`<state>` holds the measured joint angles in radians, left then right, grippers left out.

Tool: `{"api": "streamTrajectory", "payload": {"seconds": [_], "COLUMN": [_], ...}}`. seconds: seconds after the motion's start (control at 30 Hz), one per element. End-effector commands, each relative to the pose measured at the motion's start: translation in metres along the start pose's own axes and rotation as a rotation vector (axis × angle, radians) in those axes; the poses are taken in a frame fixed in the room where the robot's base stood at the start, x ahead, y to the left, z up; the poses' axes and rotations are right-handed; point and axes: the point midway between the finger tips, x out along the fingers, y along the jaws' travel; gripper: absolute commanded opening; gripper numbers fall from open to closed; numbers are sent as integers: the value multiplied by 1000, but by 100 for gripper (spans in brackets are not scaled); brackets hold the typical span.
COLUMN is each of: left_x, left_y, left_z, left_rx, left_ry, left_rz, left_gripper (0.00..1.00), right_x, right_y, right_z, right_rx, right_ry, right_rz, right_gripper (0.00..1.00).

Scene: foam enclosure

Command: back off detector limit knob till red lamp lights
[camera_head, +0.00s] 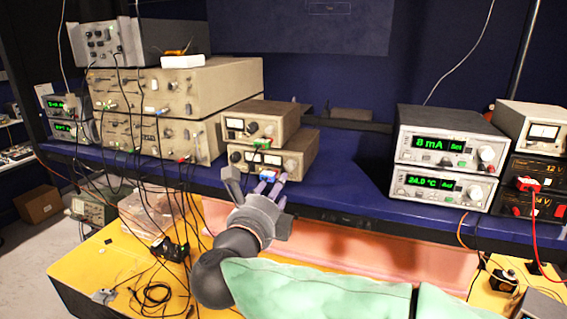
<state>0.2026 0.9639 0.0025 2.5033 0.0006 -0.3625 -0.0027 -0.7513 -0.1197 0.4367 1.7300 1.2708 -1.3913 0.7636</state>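My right gripper (252,184) reaches up from the lower right on a green-sleeved arm. Its dark fingers are spread, with nothing seen between them. They are in front of and just below the lower of two stacked beige meter units (303,157). The upper unit (292,119) has a meter window and a dark knob (268,130). The lower unit's front has meter windows and a small knob, partly hidden by plugs and my fingers. No label is readable, so I cannot tell which knob is the detector limit knob. I cannot make out a lit red lamp. My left gripper is not in view.
A blue shelf (352,195) carries the instruments. Large beige units (225,85) with hanging black cables stand at left. Green-display units (447,147) reading 8 mA and 24.0 °C stand at right. A yellow bench (110,262) with loose cables lies below.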

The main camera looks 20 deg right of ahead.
Motion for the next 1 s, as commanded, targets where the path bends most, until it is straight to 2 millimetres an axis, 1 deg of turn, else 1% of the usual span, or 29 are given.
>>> {"api": "streamTrajectory", "payload": {"seconds": [0.3,0.5,0.7,1.0], "left_x": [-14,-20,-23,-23], "left_y": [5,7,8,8], "left_z": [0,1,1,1], "left_rx": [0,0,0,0], "left_ry": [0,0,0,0], "left_rz": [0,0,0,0], "left_gripper": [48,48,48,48], "right_x": [55,84,98,100], "right_y": [-1,-1,0,1], "right_z": [0,0,0,0], "right_rx": [-4,-5,-5,-5], "right_ry": [4,1,-1,-2], "right_rz": [-2,-2,-1,0], "right_gripper": [48,48,48,48]}}
